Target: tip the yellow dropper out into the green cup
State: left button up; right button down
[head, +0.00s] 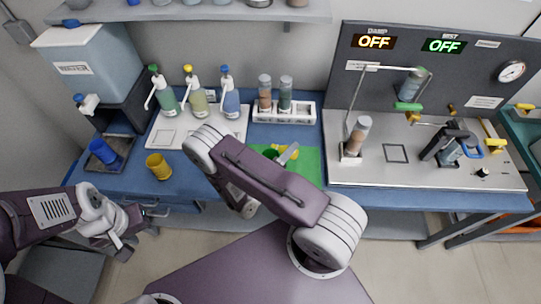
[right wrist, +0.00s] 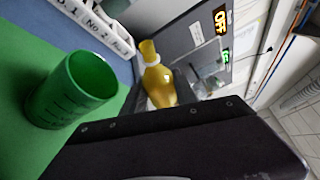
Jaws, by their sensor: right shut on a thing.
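The green cup (head: 270,154) stands on the green mat (head: 311,160), mostly hidden behind my right arm in the head view. In the right wrist view the cup (right wrist: 75,90) stands with its open rim showing. My right gripper (head: 286,155) is shut on the yellow dropper (head: 292,151). The dropper (right wrist: 157,82) is beside the cup and apart from it in the right wrist view, at a slant to the cup's axis. Its contents cannot be told. My left gripper (head: 121,243) hangs in front of the table, far from the cup; its jaws are unclear.
A yellow cup (head: 158,167) and a blue cup (head: 104,153) stand at the left. Several pump bottles stand on a white tray (head: 165,135). A white rack (head: 302,112) with two vials is behind the mat. A station with a panel (head: 450,75) fills the right.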

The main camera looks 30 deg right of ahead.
jog(key=shift+r+n+h, duration=0.4)
jog(key=shift+n+h, duration=0.1)
jog(key=shift+n, duration=0.3)
dwell(0.4)
jog(key=shift+f+n+t+b, duration=0.3)
jog(key=shift+n+b, duration=0.4)
jog(key=shift+n, duration=0.2)
jog(key=shift+w+a+r+n+t+h, duration=0.1)
jog(key=shift+r+n+t+h, duration=0.25)
jog(key=shift+n, duration=0.5)
jog(key=shift+w+a+r+n+t+h, duration=0.1)
jog(key=shift+r+n+t, duration=0.1)
jog(key=shift+r+n, duration=0.55)
jog(key=shift+w+a+r+n+t+h, duration=0.1)
jog(key=shift+r+n+t+h, duration=0.2)
jog(key=shift+n, duration=0.7)
dwell(3.3)
